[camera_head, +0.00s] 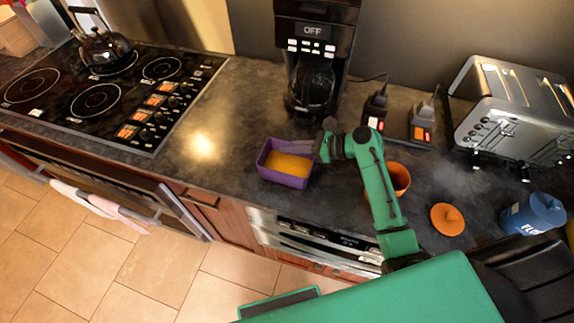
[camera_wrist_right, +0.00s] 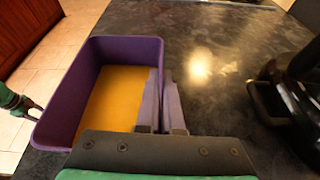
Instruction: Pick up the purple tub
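The purple tub (camera_head: 283,180) stands on the dark counter near its front edge, with an orange-yellow inside floor. It fills the left half of the right wrist view (camera_wrist_right: 75,90). My right gripper (camera_head: 322,150) is at the tub's right wall in the head view. In the right wrist view its two fingers (camera_wrist_right: 161,100) are close together, one inside the tub and one outside, with the rim pinched between them. Part of my left gripper (camera_wrist_right: 35,107) shows at the left edge of the right wrist view, beyond the tub; its finger opening is unclear.
A coffee maker (camera_head: 318,60) stands behind the tub. An orange pot (camera_head: 400,179) and orange lid (camera_head: 447,218) are to the right, with a toaster (camera_head: 515,110) and blue canister (camera_head: 535,214) beyond. A stovetop (camera_head: 120,85) is left. Counter between stove and tub is clear.

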